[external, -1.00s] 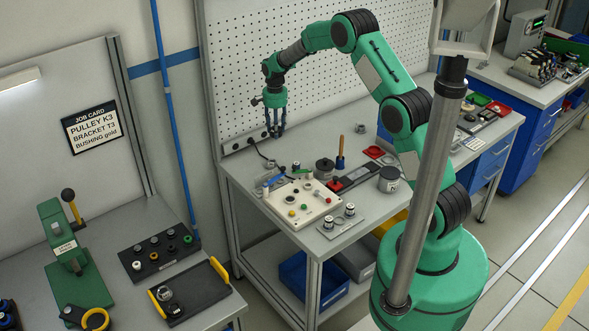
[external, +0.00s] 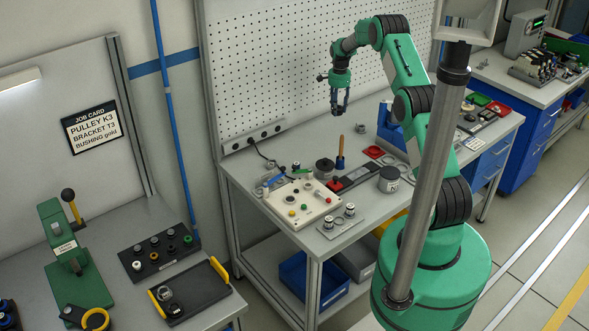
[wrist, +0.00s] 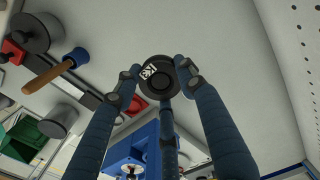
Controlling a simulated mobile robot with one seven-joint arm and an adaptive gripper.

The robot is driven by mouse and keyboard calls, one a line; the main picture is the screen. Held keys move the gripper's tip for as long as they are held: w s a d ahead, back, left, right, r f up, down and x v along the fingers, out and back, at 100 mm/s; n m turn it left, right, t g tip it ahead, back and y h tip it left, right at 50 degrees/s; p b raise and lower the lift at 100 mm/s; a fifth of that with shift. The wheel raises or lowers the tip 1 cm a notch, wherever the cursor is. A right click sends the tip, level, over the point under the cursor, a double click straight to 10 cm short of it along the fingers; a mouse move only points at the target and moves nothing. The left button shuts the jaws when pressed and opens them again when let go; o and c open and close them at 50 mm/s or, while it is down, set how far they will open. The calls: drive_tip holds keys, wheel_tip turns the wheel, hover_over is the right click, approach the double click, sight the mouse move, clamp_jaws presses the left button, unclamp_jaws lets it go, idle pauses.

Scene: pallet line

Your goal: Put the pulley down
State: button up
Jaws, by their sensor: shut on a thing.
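The pulley (wrist: 156,76) is a dark round part with a white label on its face; the label's characters are hard to read. My gripper (external: 340,111) is shut on it and holds it in the air above the workbench, in front of the pegboard. The gripper's fingers (wrist: 156,82) pinch the pulley from both sides in the wrist view. In the external view the pulley is small and mostly hidden between the fingers. A job card (external: 92,125) on the left wall reads PULLEY K3, BRACKET T3, BUSHING gold.
The workbench (external: 240,172) holds a button panel (external: 322,207), a wooden-handled tool (external: 340,152), grey pots (external: 389,180) and a blue fixture (external: 388,124). Bare bench shows near the pegboard. A black tray with yellow handles (external: 190,297) and a parts rack (external: 160,255) stand at left.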

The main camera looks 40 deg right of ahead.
drive_tip(key=shift+a+f, duration=0.1)
drive_tip(key=shift+f, duration=2.4)
drive_tip(key=shift+f, duration=0.1)
hover_over(335, 140)
drive_tip(key=shift+s+f, duration=0.1)
drive_tip(key=shift+f, duration=2.9)
drive_tip(key=shift+a+f, duration=0.1)
drive_tip(key=shift+f, duration=1.8)
drive_tip(key=shift+f, duration=0.15)
drive_tip(key=o, duration=1.3)
drive_tip(key=shift+c, duration=0.2)
